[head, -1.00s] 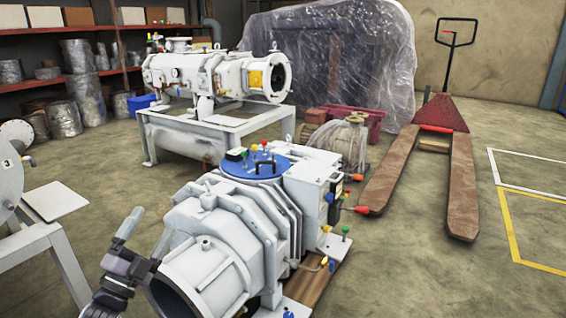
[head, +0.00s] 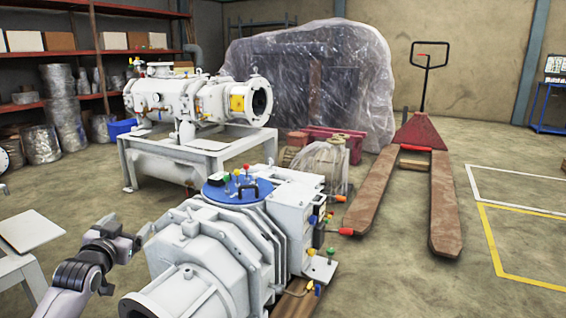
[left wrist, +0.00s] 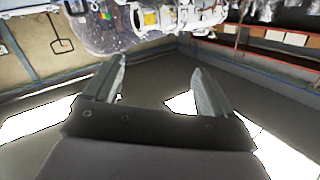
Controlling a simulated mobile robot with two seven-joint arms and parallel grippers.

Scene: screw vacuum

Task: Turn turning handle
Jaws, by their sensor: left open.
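A white vacuum pump (head: 225,245) with a ribbed body stands in the near middle of the head view. A blue disc (head: 222,193) on its top bears coloured knobs and a black handle (head: 247,190). A red-tipped lever (head: 345,231) sticks out at its right side. I cannot tell which of these is the turning handle. My left gripper (head: 134,241) is at the left of the pump in the head view, small and partly hidden by my wrist. In the left wrist view my left gripper (left wrist: 158,72) is open, with nothing between its fingers. My right gripper is not in view.
A second white machine (head: 215,104) rests on a white frame (head: 130,165) behind the pump. A red pallet truck (head: 440,205) stands to the right. A pale table (head: 28,232) is at the left. Floor is clear at the right, around the painted lines.

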